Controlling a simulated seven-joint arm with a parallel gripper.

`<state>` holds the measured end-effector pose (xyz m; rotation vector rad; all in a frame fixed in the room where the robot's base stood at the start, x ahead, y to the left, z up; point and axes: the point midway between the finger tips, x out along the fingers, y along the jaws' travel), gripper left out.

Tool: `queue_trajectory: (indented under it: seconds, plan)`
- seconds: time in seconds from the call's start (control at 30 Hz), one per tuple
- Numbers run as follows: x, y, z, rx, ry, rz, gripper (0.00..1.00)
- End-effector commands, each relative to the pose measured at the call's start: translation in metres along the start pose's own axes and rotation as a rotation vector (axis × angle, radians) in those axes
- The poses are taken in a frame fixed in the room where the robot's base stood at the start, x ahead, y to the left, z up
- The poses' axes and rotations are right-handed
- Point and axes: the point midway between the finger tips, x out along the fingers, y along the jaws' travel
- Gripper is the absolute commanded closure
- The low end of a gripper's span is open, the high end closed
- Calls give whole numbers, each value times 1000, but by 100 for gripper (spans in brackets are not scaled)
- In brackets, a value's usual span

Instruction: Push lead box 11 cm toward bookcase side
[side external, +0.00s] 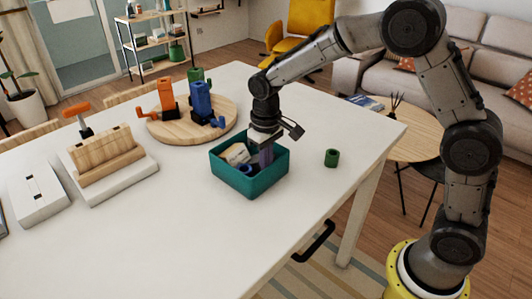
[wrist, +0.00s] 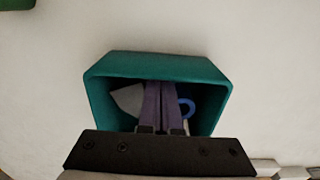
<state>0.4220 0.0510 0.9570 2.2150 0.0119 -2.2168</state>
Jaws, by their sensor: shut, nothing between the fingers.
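The teal open-topped box (side external: 250,184), which I take as the lead box, stands on the white table. It holds a pale block-like item (side external: 236,154) and a blue ring (wrist: 186,107). My gripper (side external: 266,157) points down into the box, its fingertips below the rim. In the wrist view my gripper (wrist: 161,95) shows two purple-grey fingers shut together with nothing between them, inside the box (wrist: 150,66). I cannot tell whether the fingertips touch a wall or the floor of the box. The bookcase (side external: 155,42) stands beyond the table at the back left.
A small green cylinder (side external: 332,158) stands right of the box. A round wooden board (side external: 160,131) with orange, blue and green tools lies behind it to the left. A wooden block stand (side external: 105,165) is farther left. The white table (side external: 190,235) is clear in front.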

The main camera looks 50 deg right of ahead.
Motion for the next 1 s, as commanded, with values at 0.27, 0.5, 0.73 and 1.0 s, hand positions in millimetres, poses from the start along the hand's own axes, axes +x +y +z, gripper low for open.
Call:
queue_trajectory:
  seconds: [0.27, 0.5, 0.73, 1.0]
  plan:
    - [15, 0, 0, 0, 0, 0, 100]
    - [15, 0, 0, 0, 1, 0, 100]
    - [13, 0, 21, -1, 1, 0, 100]
    - [14, 0, 80, -1, 0, 0, 100]
